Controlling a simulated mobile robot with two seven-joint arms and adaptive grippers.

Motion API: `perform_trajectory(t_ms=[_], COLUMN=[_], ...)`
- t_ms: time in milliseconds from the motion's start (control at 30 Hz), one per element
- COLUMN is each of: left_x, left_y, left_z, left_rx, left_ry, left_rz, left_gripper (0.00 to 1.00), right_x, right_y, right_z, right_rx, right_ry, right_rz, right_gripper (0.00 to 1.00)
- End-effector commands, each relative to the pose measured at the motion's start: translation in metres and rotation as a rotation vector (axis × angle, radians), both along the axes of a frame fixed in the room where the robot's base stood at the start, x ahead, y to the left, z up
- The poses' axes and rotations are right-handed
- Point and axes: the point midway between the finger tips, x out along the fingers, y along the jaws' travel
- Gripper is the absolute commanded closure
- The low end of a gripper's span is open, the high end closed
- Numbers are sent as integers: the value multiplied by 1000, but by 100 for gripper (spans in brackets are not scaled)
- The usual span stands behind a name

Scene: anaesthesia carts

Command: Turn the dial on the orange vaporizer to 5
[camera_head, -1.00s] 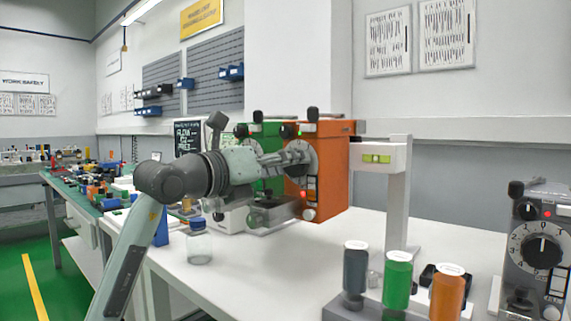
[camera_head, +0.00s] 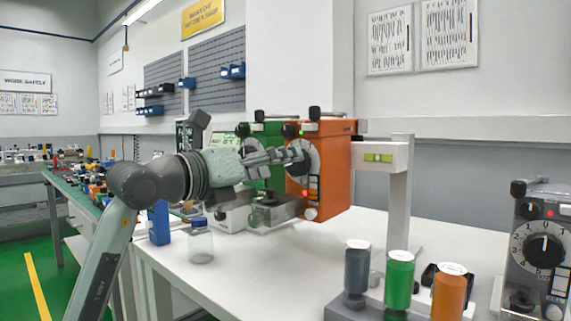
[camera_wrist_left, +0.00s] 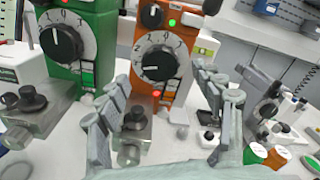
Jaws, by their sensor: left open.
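The orange vaporizer (camera_head: 334,170) hangs beside the green vaporizer (camera_head: 270,135). Its round white dial with a black knob (camera_wrist_left: 158,64) shows in the left wrist view. The white mark on the knob points roughly left; the number it points at is too blurred to read. In the head view, my left gripper (camera_head: 298,156) is in front of the dial (camera_head: 309,165) and covers part of it. In the left wrist view, my left gripper (camera_wrist_left: 168,104) has its fingers spread wide and empty, and the knob shows beyond the fingertips. My right gripper is not in view.
A grey vaporizer (camera_head: 540,250) stands at the right. Grey, green (camera_head: 398,285) and orange (camera_head: 448,290) bottles stand on a grey block at the front. A clear jar (camera_head: 200,243) stands at the table's left side. The middle of the white table is clear.

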Motion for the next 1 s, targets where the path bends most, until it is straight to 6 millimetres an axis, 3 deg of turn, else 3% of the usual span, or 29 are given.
perform_trajectory(t_ms=[200, 400, 833, 1000], left_x=[-38, -61, -68, -76], left_y=[30, 47, 51, 40], left_z=[-1, -1, 0, 10], left_rx=[2, 1, 0, -29], left_ry=[-2, 0, 0, -34], left_rz=[2, 2, 0, -53], left_gripper=[33, 33, 33, 33], right_x=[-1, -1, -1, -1], right_y=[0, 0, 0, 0], right_z=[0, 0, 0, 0], right_rx=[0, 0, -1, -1], right_ry=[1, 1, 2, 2], right_rz=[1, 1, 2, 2], right_gripper=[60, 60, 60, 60])
